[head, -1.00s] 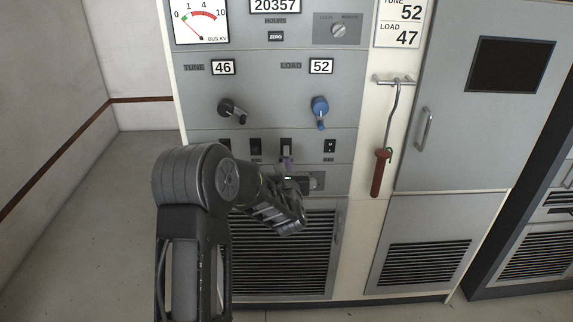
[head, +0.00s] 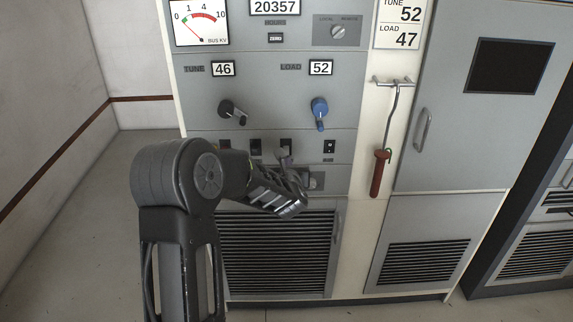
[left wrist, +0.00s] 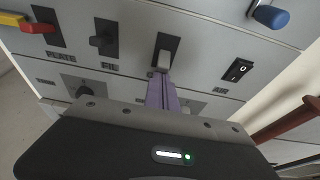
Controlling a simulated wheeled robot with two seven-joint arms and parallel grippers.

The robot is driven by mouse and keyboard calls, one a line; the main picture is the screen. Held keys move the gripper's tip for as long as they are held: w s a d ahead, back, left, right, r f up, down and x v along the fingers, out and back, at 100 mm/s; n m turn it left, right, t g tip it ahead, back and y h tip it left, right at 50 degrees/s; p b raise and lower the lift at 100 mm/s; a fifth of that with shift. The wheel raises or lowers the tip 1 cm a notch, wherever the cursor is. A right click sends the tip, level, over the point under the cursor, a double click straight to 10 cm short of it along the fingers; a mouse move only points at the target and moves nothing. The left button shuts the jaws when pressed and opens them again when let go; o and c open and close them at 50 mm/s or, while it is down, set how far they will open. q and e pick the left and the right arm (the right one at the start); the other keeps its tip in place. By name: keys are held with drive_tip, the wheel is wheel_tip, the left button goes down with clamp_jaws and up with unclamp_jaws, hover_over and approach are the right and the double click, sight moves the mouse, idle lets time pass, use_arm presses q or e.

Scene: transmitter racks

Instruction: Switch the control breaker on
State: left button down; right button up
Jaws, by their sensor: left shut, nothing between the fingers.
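A row of breaker switches runs across the grey rack panel. The third one (head: 285,145), a black plate with a pale lever, also shows in the left wrist view (left wrist: 164,50); its label is hidden, so I cannot read whether it is the control breaker. My left gripper (head: 284,156) is shut and empty just below this lever. In the left wrist view its purple fingers (left wrist: 161,80) point up at the lever's lower end, touching or very close. The lever seems to sit low on its plate. My right gripper is out of view.
Beside it are the FIL breaker (left wrist: 104,38), the PLATE breaker (left wrist: 46,27) and the AIR rocker switch (left wrist: 238,70). Above are a black crank (head: 232,111) and a blue crank (head: 320,112). A red-handled hook (head: 381,172) hangs to the right.

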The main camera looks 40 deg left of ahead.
use_arm(q)
drive_tip(key=r+g+h+p, duration=0.1)
drive_tip(key=p, duration=0.1)
drive_tip(key=shift+r+p, duration=0.1)
drive_tip(key=shift+p, duration=0.25)
drive_tip(key=shift+r, duration=0.1)
